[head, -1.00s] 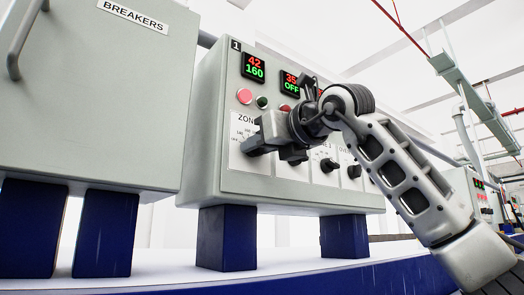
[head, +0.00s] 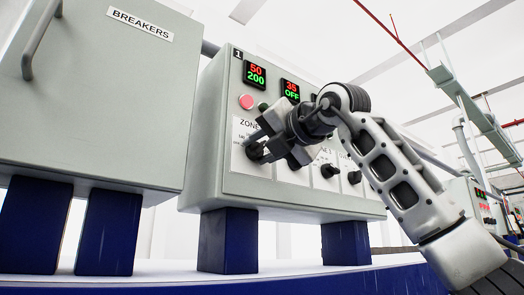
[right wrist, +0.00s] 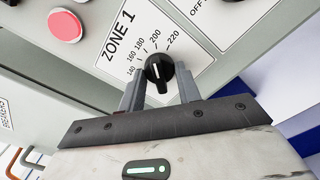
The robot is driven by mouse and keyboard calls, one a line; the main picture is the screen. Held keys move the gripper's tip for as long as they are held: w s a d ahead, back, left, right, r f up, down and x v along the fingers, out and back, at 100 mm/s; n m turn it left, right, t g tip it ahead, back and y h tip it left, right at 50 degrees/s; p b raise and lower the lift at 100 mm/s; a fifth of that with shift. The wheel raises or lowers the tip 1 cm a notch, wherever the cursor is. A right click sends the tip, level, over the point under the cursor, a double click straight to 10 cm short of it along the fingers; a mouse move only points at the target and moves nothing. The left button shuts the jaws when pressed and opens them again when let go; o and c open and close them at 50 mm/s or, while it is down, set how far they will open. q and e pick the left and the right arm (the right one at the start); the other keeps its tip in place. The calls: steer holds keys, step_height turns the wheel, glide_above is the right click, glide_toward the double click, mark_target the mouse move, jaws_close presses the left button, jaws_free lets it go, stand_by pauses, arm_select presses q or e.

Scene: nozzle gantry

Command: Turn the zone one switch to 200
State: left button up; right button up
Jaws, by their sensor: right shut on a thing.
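The zone one switch is a black knob (right wrist: 158,70) with a white pointer line, on a white label with a printed scale from 140 to 220. In the right wrist view my right gripper (right wrist: 159,90) has one finger on each side of the knob, shut on it. In the head view my right gripper (head: 262,148) is at the zone one label and hides most of the knob. The zone one display (head: 255,74) reads a red 50 above a green 200. My left gripper is not in view.
The second display (head: 291,90) reads 35 and OFF. A red button (head: 247,102) sits above the zone one label. Other black knobs (head: 328,170) line the panel to the right. A breaker cabinet (head: 110,90) stands at the left.

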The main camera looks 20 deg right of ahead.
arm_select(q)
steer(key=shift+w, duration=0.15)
arm_select(e)
steer(key=shift+r+m, duration=0.1)
steer(key=shift+m, duration=0.4)
steer(key=o, duration=1)
steer(key=shift+c, duration=0.2)
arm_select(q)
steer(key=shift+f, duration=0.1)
arm_select(e)
steer(key=shift+s, duration=0.15)
steer(key=shift+s+d+b, duration=0.2)
steer(key=shift+s+b, duration=0.1)
steer(key=shift+b, duration=0.05)
arm_select(q)
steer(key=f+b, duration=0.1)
steer(key=b, duration=0.2)
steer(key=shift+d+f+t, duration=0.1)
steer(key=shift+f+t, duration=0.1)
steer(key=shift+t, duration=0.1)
arm_select(e)
steer(key=v, duration=1.5)
steer(key=shift+r, duration=0.1)
